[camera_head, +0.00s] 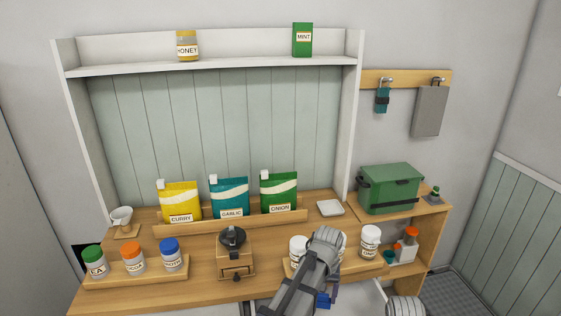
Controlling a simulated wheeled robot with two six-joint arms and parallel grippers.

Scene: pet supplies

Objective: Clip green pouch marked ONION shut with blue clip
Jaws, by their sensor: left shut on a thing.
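The green pouch marked ONION (278,197) stands upright at the right end of the row of pouches on the wooden ledge, with a small pale piece at its top left corner. My left gripper (328,291) is low in the picture, right of centre, in front of the counter and well below the pouch. It is shut on the blue clip (323,300), which shows only in part beneath my arm. The clip is apart from the pouch.
Yellow CURRY (180,204) and teal GARLIC (229,199) pouches stand left of the green one. A dark-topped wooden grinder (234,262) stands in front. White jars (370,242) flank my arm. A green box (389,190) sits at right.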

